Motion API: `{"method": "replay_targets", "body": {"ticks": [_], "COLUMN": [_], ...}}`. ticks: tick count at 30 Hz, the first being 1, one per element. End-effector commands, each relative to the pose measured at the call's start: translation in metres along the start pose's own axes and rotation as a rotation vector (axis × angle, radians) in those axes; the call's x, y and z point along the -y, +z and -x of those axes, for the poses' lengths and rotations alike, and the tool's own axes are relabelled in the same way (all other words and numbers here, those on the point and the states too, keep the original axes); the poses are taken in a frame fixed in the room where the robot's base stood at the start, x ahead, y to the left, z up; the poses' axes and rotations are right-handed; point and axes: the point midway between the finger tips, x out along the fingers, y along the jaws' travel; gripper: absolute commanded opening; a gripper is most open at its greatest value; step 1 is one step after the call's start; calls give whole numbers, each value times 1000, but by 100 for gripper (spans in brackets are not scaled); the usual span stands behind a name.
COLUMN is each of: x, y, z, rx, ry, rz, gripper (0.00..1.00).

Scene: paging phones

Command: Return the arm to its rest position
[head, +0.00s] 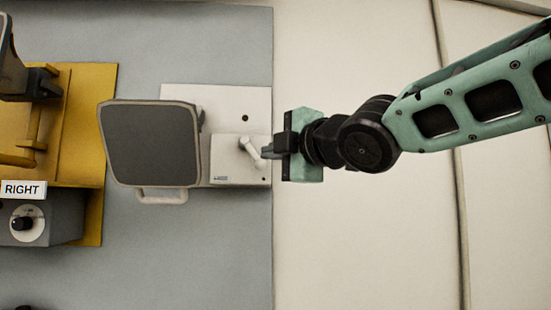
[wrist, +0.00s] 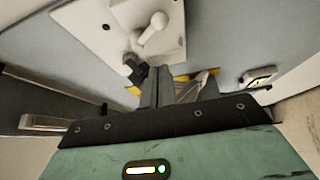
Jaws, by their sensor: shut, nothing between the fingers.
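My gripper (head: 268,152) is at the right edge of the grey surface in the head view, with its arm reaching in from the right. Its fingers, also in the wrist view (wrist: 165,88), are shut and hold nothing. In the head view they point left at a white box (head: 228,112), close to its small white lever (head: 251,150). The lever also shows in the wrist view (wrist: 152,30), beyond the fingertips. I cannot tell whether the fingers touch the box.
A dark screen (head: 152,143) in a pale frame with a handle stands left of the box. Farther left are a yellow panel (head: 95,130), a grey box with a black knob (head: 23,223) and a RIGHT label (head: 23,190). The pale area (head: 360,240) below my arm looks clear.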

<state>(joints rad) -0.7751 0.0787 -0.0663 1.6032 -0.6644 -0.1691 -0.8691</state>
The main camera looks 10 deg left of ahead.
Motion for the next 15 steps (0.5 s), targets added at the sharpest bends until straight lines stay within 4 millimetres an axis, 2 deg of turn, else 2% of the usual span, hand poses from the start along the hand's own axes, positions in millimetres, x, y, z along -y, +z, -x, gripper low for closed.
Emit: {"method": "replay_targets", "body": {"ticks": [8, 9, 11, 14, 15], "x": [0, 7, 30, 85, 112], "y": [0, 1, 6, 14, 18], "z": [0, 1, 4, 16, 23], "rx": [0, 5, 27, 87, 119], "ry": [0, -11, -55, -166, -220], "rz": [0, -12, -68, -212, -282], "gripper": [0, 0, 0, 0, 0]}}
